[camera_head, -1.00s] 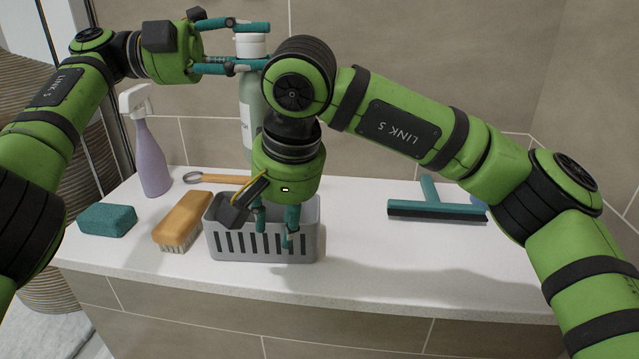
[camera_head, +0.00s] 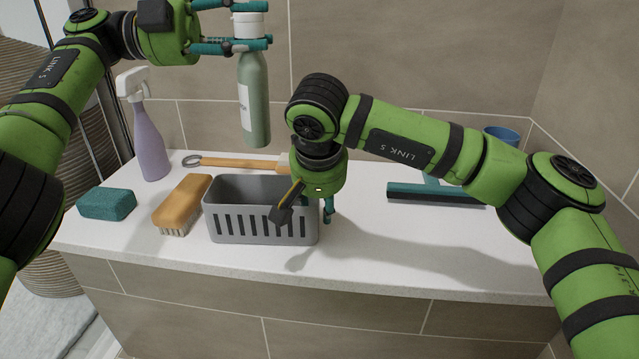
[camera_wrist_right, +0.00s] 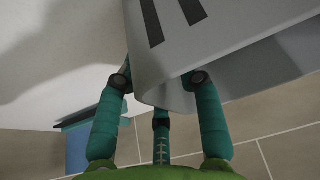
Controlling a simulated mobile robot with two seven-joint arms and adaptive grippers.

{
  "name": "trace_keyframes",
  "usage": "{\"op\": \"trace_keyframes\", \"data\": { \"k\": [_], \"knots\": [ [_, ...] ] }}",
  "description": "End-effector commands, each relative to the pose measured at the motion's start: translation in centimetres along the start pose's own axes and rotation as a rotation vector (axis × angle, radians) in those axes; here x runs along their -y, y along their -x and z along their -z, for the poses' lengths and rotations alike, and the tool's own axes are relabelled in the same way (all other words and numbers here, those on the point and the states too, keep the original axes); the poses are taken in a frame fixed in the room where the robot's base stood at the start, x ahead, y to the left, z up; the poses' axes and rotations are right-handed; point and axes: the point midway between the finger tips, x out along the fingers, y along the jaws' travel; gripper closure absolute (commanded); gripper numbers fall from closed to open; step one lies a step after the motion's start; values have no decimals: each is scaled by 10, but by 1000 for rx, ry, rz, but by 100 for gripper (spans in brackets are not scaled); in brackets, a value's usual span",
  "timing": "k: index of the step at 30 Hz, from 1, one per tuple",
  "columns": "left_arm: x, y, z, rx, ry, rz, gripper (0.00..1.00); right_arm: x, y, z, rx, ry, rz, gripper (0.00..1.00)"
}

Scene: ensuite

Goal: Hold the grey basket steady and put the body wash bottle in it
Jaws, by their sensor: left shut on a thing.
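The body wash bottle (camera_head: 254,98), pale green with a white cap, hangs upright in the air above the back of the counter. My left gripper (camera_head: 258,25) is shut on it around the cap and neck. The grey basket (camera_head: 262,226), slotted and seemingly empty, stands on the counter, below and in front of the bottle. My right gripper (camera_head: 322,207) points down at the basket's right end. In the right wrist view, the basket's corner (camera_wrist_right: 165,75) lies between the spread fingers of this open gripper (camera_wrist_right: 160,95). Whether they touch it is unclear.
An orange brush (camera_head: 184,202), a teal sponge (camera_head: 106,204) and a lilac spray bottle (camera_head: 150,142) stand left of the basket. A wooden-handled tool (camera_head: 232,163) lies behind it. A squeegee (camera_head: 436,195) and a blue cup (camera_head: 503,135) are at right. The front right counter is clear.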

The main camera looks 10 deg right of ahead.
Motion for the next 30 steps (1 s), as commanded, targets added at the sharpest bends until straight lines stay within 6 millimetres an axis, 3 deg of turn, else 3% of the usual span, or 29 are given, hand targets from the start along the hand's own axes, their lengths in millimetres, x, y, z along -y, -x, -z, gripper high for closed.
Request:
{"op": "trace_keyframes", "data": {
  "k": [6,16,18,19,30],
  "knots": [
    [2,0,0,0,-2,3,100,0,-18,0,1,-1,0,63],
    [2,0,0,0,-2,3,100,0,-20,0,0,-1,1,63],
    [2,0,0,0,-2,3,100,0,-20,0,0,-1,1,91],
    [2,0,0,0,-2,3,100,0,-20,0,0,-1,1,100],
    [2,1,-1,8,-3,3,100,0,-20,0,1,-1,1,100]
  ]
}}
